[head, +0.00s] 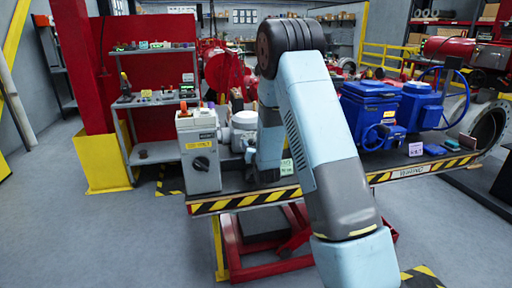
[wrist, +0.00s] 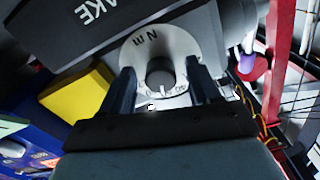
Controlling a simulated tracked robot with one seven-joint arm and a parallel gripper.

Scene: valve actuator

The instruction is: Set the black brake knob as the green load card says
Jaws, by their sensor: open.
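In the wrist view, the dark brake knob (wrist: 160,73) sits at the centre of a pale round dial (wrist: 148,45) marked "N m". A dark panel (wrist: 95,20) above it shows part of the word "BRAKE". My gripper (wrist: 163,90) is open, with one finger on each side of the knob. I cannot tell whether either finger touches it. Part of a green card (wrist: 10,126) shows at the left edge, its text unreadable. In the head view, a small pale green card (head: 287,167) stands on the bench beside my arm. My arm hides the gripper there.
A grey box with a dark front knob (head: 200,163) stands at the bench's left end. Blue actuators (head: 373,112) and a pink-marked card (head: 415,149) are on the right. The bench has a black-and-yellow striped edge (head: 240,201). A yellow block (wrist: 76,100) lies left of the dial.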

